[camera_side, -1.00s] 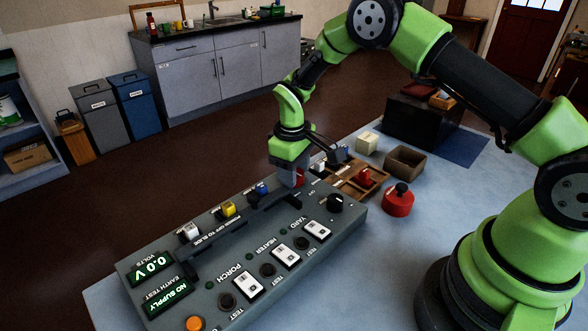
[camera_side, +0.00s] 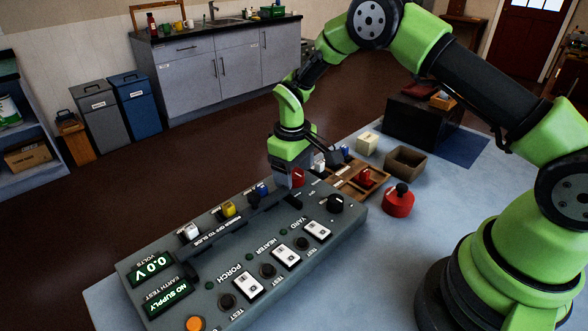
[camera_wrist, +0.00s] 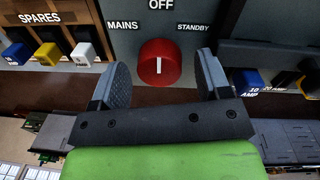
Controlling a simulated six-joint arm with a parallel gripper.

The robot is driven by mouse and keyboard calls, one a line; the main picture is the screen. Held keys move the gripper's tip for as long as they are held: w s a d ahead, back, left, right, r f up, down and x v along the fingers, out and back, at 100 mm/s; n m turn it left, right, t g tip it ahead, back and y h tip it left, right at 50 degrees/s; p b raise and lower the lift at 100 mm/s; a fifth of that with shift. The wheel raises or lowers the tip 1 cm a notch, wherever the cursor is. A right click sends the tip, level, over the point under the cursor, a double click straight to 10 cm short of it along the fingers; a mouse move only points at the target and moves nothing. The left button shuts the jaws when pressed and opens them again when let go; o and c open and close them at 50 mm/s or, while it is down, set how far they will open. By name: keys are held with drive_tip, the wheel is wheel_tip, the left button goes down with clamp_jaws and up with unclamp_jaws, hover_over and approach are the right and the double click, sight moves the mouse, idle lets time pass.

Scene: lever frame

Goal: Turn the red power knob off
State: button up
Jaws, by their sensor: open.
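The red power knob (camera_wrist: 159,64) is on the grey panel (camera_side: 222,262). In the wrist view its white mark stands vertical, in line with the OFF label above it; MAINS is at its left and STANDBY at its right. My gripper (camera_wrist: 163,80) is open, with one grey finger pad on each side of the knob and a visible gap to both. In the side view my gripper (camera_side: 294,160) is at the panel's far end, with a little of the red knob (camera_side: 298,177) showing below it. Contact with the panel cannot be told.
Blue, yellow and white fuses line the panel's back edge, such as the yellow one (camera_side: 228,209).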

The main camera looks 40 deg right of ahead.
wheel_tip(320, 180, up, 10)
drive_tip(key=shift+a, duration=0.3)
idle(0.3)
drive_tip(key=s+a+r+m+t+y, duration=0.1)
drive_tip(key=s+r+m+t, duration=0.25)
drive_tip(key=s+r, duration=0.95)
drive_tip(key=s+a+r+m+t+y, duration=0.1)
drive_tip(key=s+r+m+t, duration=0.1)
drive_tip(key=s, duration=1)
drive_tip(key=shift+a+r+m+t+y, duration=0.25)
drive_tip(key=shift+r+m+t+y, duration=0.1)
drive_tip(key=shift+r+t, duration=0.35)
